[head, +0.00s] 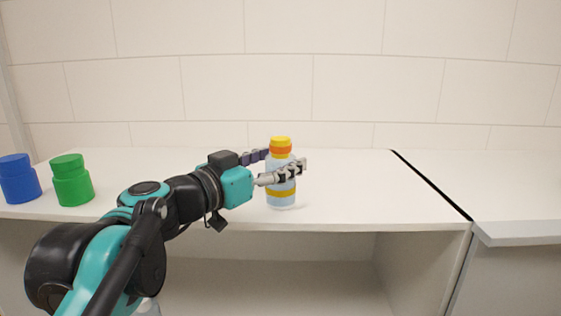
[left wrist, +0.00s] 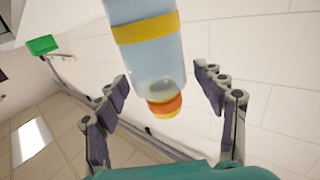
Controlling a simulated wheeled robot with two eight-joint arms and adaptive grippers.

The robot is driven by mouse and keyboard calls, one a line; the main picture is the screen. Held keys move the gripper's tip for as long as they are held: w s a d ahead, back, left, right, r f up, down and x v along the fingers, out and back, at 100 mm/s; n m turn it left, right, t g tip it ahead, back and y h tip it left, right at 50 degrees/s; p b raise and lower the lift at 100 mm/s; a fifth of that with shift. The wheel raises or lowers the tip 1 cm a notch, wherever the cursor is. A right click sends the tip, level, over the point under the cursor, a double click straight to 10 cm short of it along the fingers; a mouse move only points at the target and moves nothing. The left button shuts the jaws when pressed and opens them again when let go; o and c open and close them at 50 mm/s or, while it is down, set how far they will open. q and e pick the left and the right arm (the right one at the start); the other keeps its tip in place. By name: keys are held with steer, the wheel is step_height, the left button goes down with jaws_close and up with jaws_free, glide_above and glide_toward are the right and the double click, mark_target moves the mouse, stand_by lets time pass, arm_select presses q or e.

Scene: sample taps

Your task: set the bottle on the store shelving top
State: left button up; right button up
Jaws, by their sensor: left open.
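The bottle (head: 281,190) is pale blue with yellow bands and an orange and yellow cap. It stands upright on the white shelving top (head: 350,200), near its front edge. In the left wrist view the bottle (left wrist: 155,60) shows upside down. My left gripper (head: 286,160) is open, with one finger on the near side of the bottle and one behind it, at the upper part. In the left wrist view the left gripper (left wrist: 161,76) has a gap between each finger and the bottle. My right gripper is not in view.
A blue jar (head: 19,180) and a green jar (head: 72,182) stand at the left of the top. A dark gap separates a grey-white unit (head: 500,200) on the right. A tiled wall (head: 320,70) is behind. The top right of the bottle is clear.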

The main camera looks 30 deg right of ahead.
arm_select(q)
steer(key=b+v, duration=0.2)
steer(key=v, duration=0.9)
